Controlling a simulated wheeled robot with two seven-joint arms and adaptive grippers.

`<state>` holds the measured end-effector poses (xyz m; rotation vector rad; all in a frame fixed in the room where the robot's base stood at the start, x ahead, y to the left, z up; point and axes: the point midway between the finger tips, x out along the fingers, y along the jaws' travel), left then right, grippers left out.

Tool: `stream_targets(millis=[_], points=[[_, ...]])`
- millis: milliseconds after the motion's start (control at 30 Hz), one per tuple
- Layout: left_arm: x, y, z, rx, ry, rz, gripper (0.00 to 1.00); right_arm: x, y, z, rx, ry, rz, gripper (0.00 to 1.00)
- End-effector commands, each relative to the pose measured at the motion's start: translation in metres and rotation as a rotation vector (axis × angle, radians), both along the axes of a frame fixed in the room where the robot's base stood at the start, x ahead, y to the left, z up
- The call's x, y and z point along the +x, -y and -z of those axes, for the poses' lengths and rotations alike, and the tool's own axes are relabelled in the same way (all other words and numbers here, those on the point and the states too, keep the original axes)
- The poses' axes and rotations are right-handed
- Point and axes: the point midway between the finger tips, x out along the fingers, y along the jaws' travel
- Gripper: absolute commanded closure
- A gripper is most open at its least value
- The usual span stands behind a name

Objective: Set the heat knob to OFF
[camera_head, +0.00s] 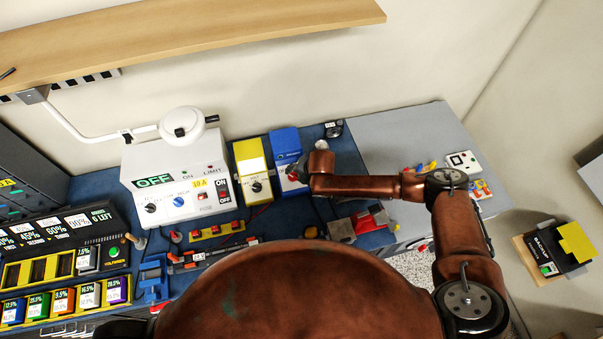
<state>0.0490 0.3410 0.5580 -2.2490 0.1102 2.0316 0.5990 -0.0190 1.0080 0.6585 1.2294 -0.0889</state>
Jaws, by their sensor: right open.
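Several knobs show, and their labels are too small to tell which is the heat knob. A white box (201,160) has a green OFF display, a black knob (150,208), a blue knob (178,201) and a red switch. A yellow unit (248,152) beside it has a black knob (257,187). A blue unit (285,142) has a red and dark knob (292,175). My right gripper (301,174) is open, close to the blue unit's knob at its right side. Contact cannot be told. My left gripper is out of view.
A wooden shelf (190,38) hangs above the bench. A white round lamp head (181,122) sits above the white box. Dark labelled racks (65,290) fill the left. A red and grey tool (362,222) lies below my right forearm. The grey bench top (400,135) behind the arm is mostly clear.

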Motion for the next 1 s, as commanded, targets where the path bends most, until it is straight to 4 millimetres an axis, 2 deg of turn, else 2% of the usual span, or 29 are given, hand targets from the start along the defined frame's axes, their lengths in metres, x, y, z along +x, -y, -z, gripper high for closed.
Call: stream_targets(millis=[33,200,400,1000], points=[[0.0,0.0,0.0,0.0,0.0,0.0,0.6,-0.004,0.004,-0.011,0.0,0.002,-0.002,0.54],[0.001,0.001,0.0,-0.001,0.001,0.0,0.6,-0.016,0.013,-0.04,0.0,0.001,-0.001,0.54],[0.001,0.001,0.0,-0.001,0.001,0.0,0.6,-0.023,0.019,-0.058,0.0,-0.001,0.001,0.54],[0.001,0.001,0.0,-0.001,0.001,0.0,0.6,-0.025,0.019,-0.061,0.0,-0.001,0.001,0.54]])
